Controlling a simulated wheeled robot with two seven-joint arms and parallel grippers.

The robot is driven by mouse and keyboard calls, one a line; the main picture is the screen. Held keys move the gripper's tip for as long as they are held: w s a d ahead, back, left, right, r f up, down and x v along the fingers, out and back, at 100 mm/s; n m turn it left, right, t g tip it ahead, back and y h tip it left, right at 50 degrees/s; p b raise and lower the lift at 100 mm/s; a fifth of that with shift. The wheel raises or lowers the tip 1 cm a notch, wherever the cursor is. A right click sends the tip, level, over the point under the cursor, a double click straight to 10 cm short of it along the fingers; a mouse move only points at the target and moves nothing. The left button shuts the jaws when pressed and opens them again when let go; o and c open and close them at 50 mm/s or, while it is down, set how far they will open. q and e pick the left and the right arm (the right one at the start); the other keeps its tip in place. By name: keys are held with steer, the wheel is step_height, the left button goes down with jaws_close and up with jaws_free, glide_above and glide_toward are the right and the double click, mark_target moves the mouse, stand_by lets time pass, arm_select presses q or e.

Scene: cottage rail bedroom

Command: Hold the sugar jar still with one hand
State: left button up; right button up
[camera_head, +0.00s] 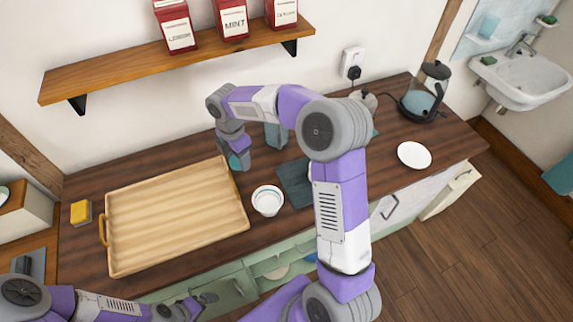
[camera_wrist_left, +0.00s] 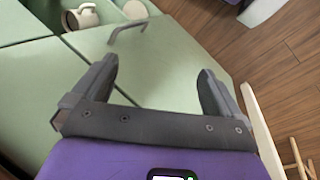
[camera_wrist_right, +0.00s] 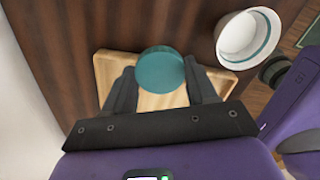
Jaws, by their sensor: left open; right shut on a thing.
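My right gripper (camera_head: 240,162) is shut on a round teal-topped thing, which I take to be the sugar jar (camera_head: 234,162), by the right rear of the wooden tray. In the right wrist view the round teal top (camera_wrist_right: 161,70) sits between the two fingers of the right gripper (camera_wrist_right: 160,84). The jar's body is mostly hidden, so I cannot tell whether it touches the counter. My left gripper (camera_head: 202,300) is open and empty, low in front of the green cabinets; its spread fingers also show in the left wrist view (camera_wrist_left: 160,85).
The wooden tray (camera_head: 175,215) looks empty. A white bowl (camera_head: 267,205) and a dark mat (camera_head: 293,184) lie to its right. A yellow sponge (camera_head: 81,213) is left of it. A plate (camera_head: 414,155) and kettle (camera_head: 424,95) stand farther right. A shelf (camera_head: 130,75) hangs above.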

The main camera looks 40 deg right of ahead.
mark_target(245, 178)
steer(key=n, duration=0.2)
steer(key=w+d+n, duration=0.1)
steer(key=n, duration=0.1)
steer(key=shift+b, duration=0.3)
steer(key=shift+f, duration=0.2)
step_height(245, 178, down, 10)
steer(key=shift+r+b, duration=0.25)
steer(key=shift+b, duration=0.95)
steer(key=shift+r, duration=0.1)
steer(key=o, duration=0.9)
steer(key=shift+f, duration=0.2)
